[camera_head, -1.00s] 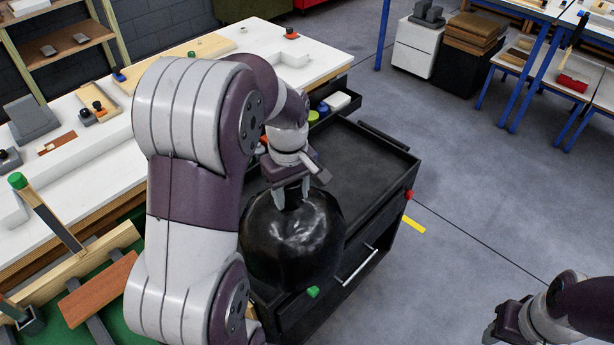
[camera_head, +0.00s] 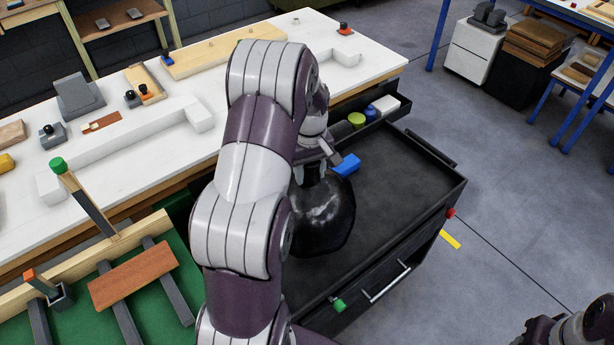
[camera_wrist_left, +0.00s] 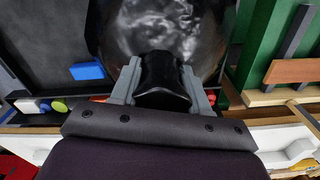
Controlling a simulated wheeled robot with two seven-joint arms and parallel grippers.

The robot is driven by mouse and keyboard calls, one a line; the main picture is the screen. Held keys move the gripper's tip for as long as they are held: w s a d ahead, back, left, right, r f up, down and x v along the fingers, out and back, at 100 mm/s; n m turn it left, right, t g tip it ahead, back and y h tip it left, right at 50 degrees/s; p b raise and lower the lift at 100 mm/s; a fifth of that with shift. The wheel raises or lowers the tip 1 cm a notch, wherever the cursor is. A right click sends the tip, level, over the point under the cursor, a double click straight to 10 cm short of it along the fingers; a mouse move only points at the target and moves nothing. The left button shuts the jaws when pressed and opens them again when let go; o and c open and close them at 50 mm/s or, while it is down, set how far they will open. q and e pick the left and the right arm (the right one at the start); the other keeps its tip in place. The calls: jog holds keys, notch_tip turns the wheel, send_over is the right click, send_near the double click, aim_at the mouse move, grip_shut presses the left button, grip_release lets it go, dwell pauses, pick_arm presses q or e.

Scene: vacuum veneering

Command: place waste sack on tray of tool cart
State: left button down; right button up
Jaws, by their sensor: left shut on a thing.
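A shiny black waste sack (camera_head: 326,216) hangs from or stands under my left gripper (camera_head: 312,168), over the left part of the tool cart's dark tray (camera_head: 400,185). In the left wrist view, my left gripper (camera_wrist_left: 165,84) is shut on the sack's gathered neck (camera_wrist_left: 163,75), and the sack's round body (camera_wrist_left: 165,28) spreads beyond it. I cannot tell whether its underside touches the tray. My left arm hides part of the sack and the cart's left side. Part of my right arm shows at the lower right; its fingertips are not clearly visible.
A blue block (camera_head: 347,165) lies beside the sack. A side bin at the cart's back holds a green round item (camera_head: 356,119) and a white block (camera_head: 385,105). The tray's right part is bare. A white workbench (camera_head: 150,140) and a green clamping table (camera_head: 175,290) stand left.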

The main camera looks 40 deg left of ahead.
pick_arm(q)
jog(key=shift+w+a+f, duration=0.25)
jog(key=shift+a, duration=0.2)
jog(key=shift+w+a+f, duration=0.25)
jog(key=shift+a, duration=0.2)
jog(key=shift+f+p, duration=0.45)
jog(key=shift+f, duration=1.75)
jog(key=c, duration=0.5)
grip_release()
jog(key=shift+f, duration=0.1)
jog(key=shift+c, duration=0.2)
jog(key=shift+s, duration=0.1)
